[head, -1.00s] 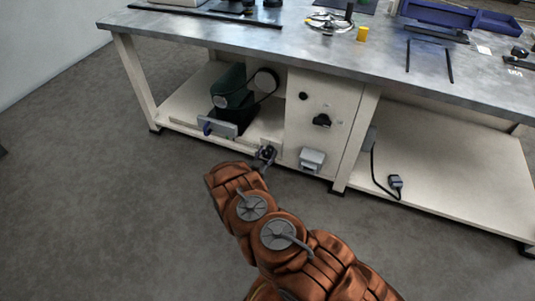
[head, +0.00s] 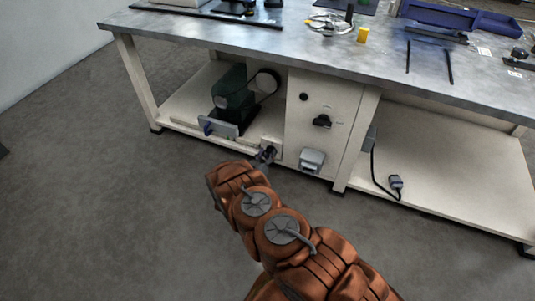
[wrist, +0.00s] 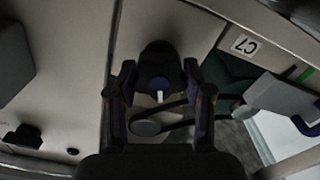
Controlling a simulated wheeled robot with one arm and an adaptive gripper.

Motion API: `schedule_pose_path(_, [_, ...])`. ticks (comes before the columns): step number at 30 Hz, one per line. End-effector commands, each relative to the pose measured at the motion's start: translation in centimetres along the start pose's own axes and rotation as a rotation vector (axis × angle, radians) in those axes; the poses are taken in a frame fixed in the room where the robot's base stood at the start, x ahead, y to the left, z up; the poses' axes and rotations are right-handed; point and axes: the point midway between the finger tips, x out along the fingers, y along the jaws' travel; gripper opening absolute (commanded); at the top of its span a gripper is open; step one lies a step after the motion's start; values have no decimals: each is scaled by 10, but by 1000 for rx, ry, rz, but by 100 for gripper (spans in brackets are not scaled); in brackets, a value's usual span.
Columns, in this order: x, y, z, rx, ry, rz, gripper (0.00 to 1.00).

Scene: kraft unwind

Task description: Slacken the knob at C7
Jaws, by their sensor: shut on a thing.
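In the wrist view a dark round knob (wrist: 160,62) with a short white mark on its lower side sits between my two fingers. A tag reading C7 (wrist: 244,44) is on the pale rail to its right. My gripper (wrist: 159,75) is shut on the knob, one finger on each side. In the head view my gripper (head: 265,155) is low at the front edge of the bench's lower shelf, left of the cabinet. The knob is too small there to make out clearly.
A green motor with a belt (head: 233,92) stands on the lower shelf (head: 185,105). The cabinet (head: 317,95) to the right carries a black switch (head: 322,121) and a grey box (head: 312,160). A cable with a plug (head: 396,182) hangs farther right. The floor in front is clear.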

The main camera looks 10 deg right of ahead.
Motion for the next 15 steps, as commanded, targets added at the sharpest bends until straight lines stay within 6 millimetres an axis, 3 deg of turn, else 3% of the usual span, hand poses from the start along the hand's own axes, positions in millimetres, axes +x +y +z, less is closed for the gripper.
schedule_pose_path(15, [2, -2, 0, -487, 0, 3, 16])
